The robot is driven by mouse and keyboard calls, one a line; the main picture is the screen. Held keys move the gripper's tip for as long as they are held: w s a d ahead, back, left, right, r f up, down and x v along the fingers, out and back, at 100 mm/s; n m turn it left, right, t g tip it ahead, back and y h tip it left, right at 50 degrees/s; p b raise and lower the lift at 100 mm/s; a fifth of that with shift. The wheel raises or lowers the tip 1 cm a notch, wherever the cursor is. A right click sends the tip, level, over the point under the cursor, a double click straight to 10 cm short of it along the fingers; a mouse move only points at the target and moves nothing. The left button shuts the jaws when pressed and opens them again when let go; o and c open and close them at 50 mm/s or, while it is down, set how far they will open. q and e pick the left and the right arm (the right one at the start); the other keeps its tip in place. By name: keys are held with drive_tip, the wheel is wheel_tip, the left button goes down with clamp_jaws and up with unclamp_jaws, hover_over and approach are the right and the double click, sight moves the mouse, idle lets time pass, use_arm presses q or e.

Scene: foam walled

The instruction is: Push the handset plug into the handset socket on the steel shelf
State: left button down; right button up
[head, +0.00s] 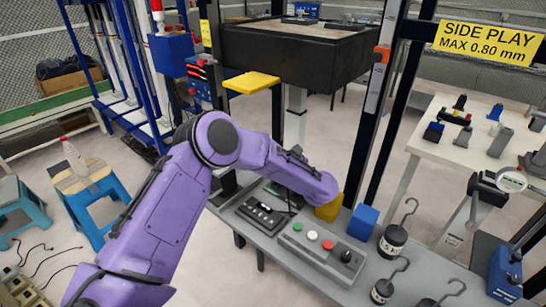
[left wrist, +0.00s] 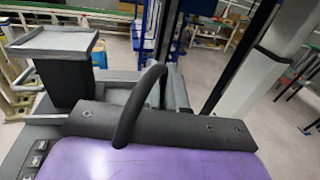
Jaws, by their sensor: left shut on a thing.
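My purple left arm reaches across the head view, and its gripper (head: 322,196) is low over the grey steel shelf (head: 283,262). The fingers are hidden in both views. In the left wrist view a black cable (left wrist: 134,105) arches up from beyond the dark bar of my gripper (left wrist: 160,128). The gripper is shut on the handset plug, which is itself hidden. I cannot make out the handset socket. A yellow block (head: 329,209) shows right by the gripper's end. A black handset-like box (head: 262,214) lies on the shelf left of the gripper. My right gripper is not in view.
A grey button box (head: 320,253) and a blue block (head: 362,223) stand close to the gripper. Hooked weights (head: 392,241) stand to the right. Dark uprights (head: 372,130) and a black-sided platform (head: 290,52) rise behind. A yellow plate (head: 251,82) juts out above.

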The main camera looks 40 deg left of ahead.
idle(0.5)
use_arm(q)
drive_tip(key=shift+b, duration=0.35)
idle(0.4)
drive_tip(key=shift+b, duration=0.3)
drive_tip(key=shift+f+b, duration=0.5)
drive_tip(key=shift+b, duration=0.05)
drive_tip(key=shift+s+f+b, duration=0.1)
drive_tip(key=shift+f+b, duration=0.2)
